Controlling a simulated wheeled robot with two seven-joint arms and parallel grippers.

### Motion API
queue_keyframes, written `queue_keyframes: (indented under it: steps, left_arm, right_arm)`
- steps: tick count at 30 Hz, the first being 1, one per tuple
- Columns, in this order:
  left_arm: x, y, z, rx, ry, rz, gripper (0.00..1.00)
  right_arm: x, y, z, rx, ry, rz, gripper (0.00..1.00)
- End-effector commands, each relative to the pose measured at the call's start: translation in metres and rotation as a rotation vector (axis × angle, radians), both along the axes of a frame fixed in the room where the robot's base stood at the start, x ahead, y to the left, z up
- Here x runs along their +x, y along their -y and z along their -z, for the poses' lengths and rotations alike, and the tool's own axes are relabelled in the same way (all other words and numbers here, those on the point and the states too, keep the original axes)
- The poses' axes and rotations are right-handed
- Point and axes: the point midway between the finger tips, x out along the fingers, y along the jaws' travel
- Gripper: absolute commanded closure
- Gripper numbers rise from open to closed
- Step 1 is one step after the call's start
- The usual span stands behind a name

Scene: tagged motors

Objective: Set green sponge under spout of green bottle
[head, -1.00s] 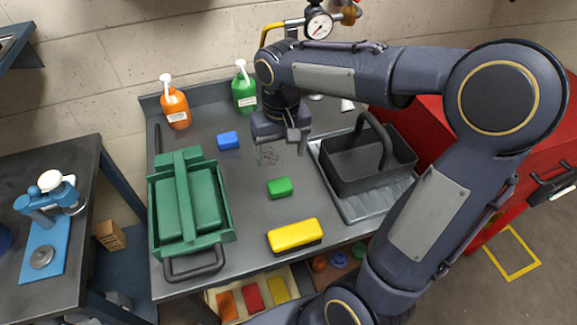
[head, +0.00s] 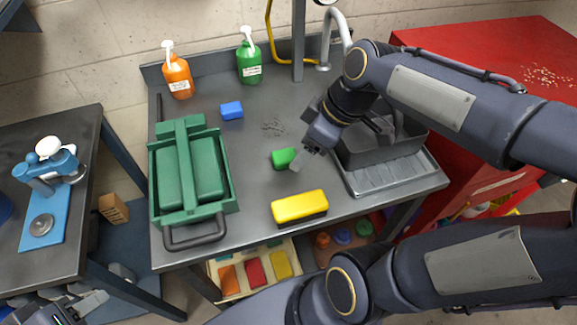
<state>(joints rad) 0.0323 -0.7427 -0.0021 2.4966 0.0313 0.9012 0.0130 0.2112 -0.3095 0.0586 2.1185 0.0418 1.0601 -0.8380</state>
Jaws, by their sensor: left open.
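The green sponge (head: 283,158) lies on the grey table in front of the green bottle. The green bottle (head: 250,62) stands at the back, with its white spout on top. My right gripper (head: 298,160), on the arm coming in from the right, is low at the sponge's right end and partly covers it. Its jaw gap is not clear, and I cannot tell whether it touches the sponge. My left gripper (head: 80,305) is open at the bottom left corner, far from the sponge and partly cut off by the frame.
An orange bottle (head: 177,77) and blue sponge (head: 231,110) are at the back left. A green toolbox (head: 225,200) stands on the left. A dark basket (head: 405,150) sits on a tray (head: 385,178) at the right.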

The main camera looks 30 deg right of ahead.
Motion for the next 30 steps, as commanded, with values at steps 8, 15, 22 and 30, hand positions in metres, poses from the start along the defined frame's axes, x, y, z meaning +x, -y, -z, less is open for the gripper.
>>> queue_keyframes:
  steps: [8,15,22,30]
  left_arm:
    - [0.0,0.0,0.028,0.0,0.0,0.0,0.56]
    - [0.0,0.0,0.029,0.0,0.0,0.0,0.56]
    - [0.0,0.0,0.027,0.0,0.0,0.0,0.56]
    - [0.0,0.0,0.025,0.0,0.0,0.0,0.56]
  right_arm:
    - [0.069,0.037,0.045,-0.065,0.045,-0.579,0.34]
    - [0.081,0.038,0.062,-0.066,0.069,-0.698,0.34]
    - [0.084,0.025,0.084,-0.067,0.068,-0.698,0.34]
    - [0.088,0.007,0.116,-0.067,0.068,-0.696,0.34]
